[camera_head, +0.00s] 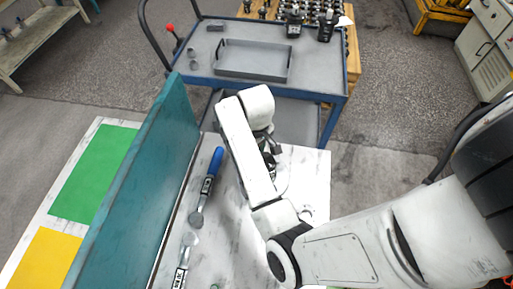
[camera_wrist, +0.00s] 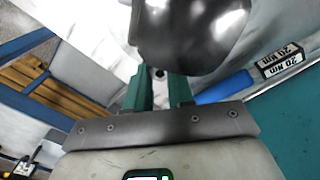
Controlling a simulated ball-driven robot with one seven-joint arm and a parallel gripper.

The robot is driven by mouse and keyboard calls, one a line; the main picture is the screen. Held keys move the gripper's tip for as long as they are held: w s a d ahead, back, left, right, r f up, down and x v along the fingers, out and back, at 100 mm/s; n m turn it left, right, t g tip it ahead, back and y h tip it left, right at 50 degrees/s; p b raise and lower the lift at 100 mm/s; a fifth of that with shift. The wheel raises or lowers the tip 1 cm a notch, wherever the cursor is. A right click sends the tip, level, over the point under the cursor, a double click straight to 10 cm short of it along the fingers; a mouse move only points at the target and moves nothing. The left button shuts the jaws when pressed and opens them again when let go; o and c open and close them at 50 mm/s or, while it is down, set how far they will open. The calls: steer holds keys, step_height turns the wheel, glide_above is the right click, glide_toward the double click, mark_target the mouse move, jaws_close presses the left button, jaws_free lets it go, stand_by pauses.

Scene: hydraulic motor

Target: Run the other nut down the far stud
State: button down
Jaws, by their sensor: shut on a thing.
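My gripper (camera_wrist: 159,84) shows in the wrist view with its two green fingers close together. A small dark piece, seemingly the nut (camera_wrist: 160,72), sits between the fingertips; the fingers hide most of it. A large shiny dark metal body, probably the motor (camera_wrist: 195,38), is right beside the fingertips. I cannot make out the far stud or how far down the nut sits on it. In the head view my arm covers most of the work spot, with only dark metal bits showing beside it.
A blue-handled wrench (camera_head: 208,180) and a second wrench (camera_head: 185,262) lie on the white bench top (camera_head: 313,165), left of my arm. A teal panel (camera_head: 140,180) stands along the bench's left side. Behind is a blue cart (camera_head: 215,68) with a grey tray (camera_head: 252,72).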

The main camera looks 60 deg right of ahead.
steer(key=m, duration=0.5)
steer(key=shift+f+b, duration=0.1)
steer(key=shift+b, duration=0.25)
steer(key=shift+m, duration=0.4)
steer(key=m, duration=0.4)
steer(key=shift+m+b, duration=0.3)
steer(key=shift+b, duration=0.1)
steer(key=c, duration=1.2)
jaws_free()
